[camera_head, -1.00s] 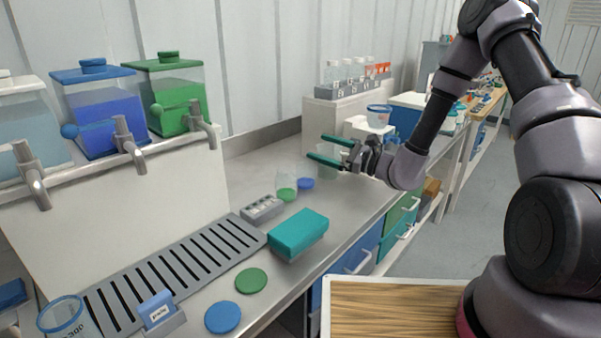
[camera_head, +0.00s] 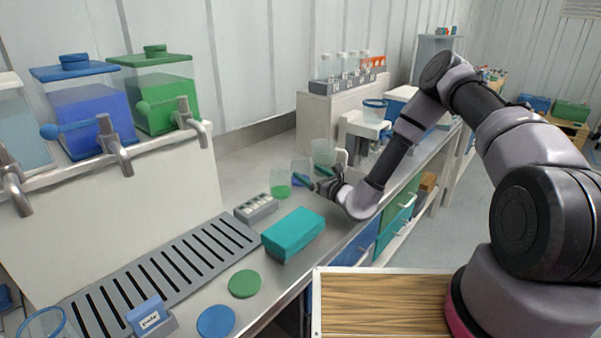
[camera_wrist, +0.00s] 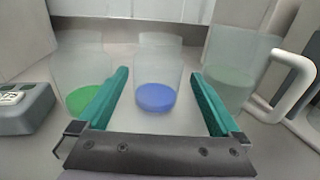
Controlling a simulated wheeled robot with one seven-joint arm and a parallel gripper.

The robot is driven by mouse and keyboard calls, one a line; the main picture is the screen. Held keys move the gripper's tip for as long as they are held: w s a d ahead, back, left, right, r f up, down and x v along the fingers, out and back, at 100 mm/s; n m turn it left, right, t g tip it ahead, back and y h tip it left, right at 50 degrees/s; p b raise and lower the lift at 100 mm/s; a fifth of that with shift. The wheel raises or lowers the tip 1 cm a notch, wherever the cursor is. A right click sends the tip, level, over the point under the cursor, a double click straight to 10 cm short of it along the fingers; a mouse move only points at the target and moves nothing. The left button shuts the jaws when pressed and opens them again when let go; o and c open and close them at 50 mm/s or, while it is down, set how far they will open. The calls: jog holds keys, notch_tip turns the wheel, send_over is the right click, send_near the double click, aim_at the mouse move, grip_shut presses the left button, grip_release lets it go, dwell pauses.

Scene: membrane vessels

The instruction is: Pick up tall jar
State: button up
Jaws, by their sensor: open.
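Three clear jars stand close together on the counter. In the wrist view, a jar with blue contents (camera_wrist: 155,96) is straight ahead, between the lines of my open gripper fingers (camera_wrist: 160,74). A jar with green contents (camera_wrist: 78,75) is left of the left finger. A jar with pale green contents (camera_wrist: 236,65) is beyond the right finger and looks the tallest. In the head view, my gripper (camera_head: 311,177) is low beside the green jar (camera_head: 280,184), the blue jar (camera_head: 300,165) and the rear jar (camera_head: 324,153). The fingers partly hide the jars. Nothing is held.
A grey block with slots (camera_head: 256,208) and a teal box (camera_head: 293,234) lie on the near side. A white stand (camera_head: 357,128) with a beaker on top is behind, right. In the wrist view a white handle (camera_wrist: 296,85) is close at right. Dispensers line the left.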

aim_at(301, 167)
jog(key=x, duration=0.4)
jog(key=shift+w+a, duration=0.2)
jog(key=shift+a, duration=0.15)
jog(key=c, duration=1.2)
jog(key=shift+o, duration=0.2)
jog(key=shift+r, duration=0.15)
